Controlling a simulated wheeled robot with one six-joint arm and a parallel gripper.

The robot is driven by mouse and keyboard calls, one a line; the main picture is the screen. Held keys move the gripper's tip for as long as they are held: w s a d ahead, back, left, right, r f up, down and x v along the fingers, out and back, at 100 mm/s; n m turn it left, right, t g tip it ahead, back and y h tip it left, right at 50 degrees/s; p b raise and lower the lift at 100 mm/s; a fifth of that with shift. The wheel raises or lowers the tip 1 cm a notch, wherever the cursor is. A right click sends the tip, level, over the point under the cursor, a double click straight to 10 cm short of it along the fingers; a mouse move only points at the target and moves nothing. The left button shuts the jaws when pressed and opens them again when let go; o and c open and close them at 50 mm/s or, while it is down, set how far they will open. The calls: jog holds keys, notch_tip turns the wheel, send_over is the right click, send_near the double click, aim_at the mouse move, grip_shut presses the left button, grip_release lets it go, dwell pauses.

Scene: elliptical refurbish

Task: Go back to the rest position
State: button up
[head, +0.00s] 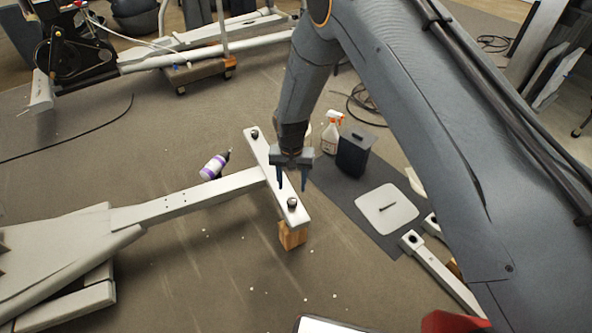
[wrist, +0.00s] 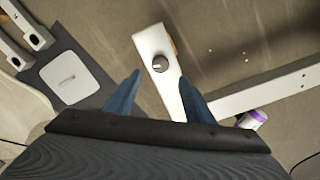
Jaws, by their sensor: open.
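My gripper (head: 291,180) hangs above the crossbar of a white elliptical frame in the head view. Its two blue fingers are apart, with nothing between them in the wrist view (wrist: 158,97). The white crossbar (head: 273,178) has a black knob near each end, the nearer knob (head: 293,202) and the farther knob (head: 254,133). One knob (wrist: 160,64) also shows in the wrist view, beyond the fingertips. A wooden block (head: 292,236) sits under the crossbar's near end.
A purple and white bottle (head: 215,164) lies beside the frame. A spray bottle (head: 331,133), a dark container (head: 354,152) and a white tray (head: 386,209) stand or lie at the right. Loose white parts (head: 440,272) lie nearer. Floor left of the frame is mostly clear.

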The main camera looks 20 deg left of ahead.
jog(key=s+d+r, duration=0.2)
jog(key=d+r, duration=0.2)
jog(key=r, duration=0.5)
jog(key=s+d+r, duration=0.1)
jog(key=d+r, duration=0.4)
jog(key=r, duration=0.4)
jog(key=s+d+r, duration=0.2)
jog(key=d+r, duration=0.2)
jog(key=r, duration=0.5)
jog(key=s+d+r+n, duration=0.1)
jog(key=s+d+r, duration=0.55)
jog(key=s, duration=0.35)
jog(key=s+d+r, duration=0.5)
jog(key=s+d, duration=0.3)
jog(key=s, duration=0.2)
jog(key=d+r+m+p, duration=0.2)
jog(key=d+r+p, duration=0.7)
jog(key=p, duration=0.9)
jog(key=shift+d+r+m+p, duration=0.25)
jog(key=shift+r+m+p, duration=0.05)
jog(key=shift+r, duration=0.1)
jog(key=shift+w, duration=0.1)
jog(key=shift+c, duration=0.3)
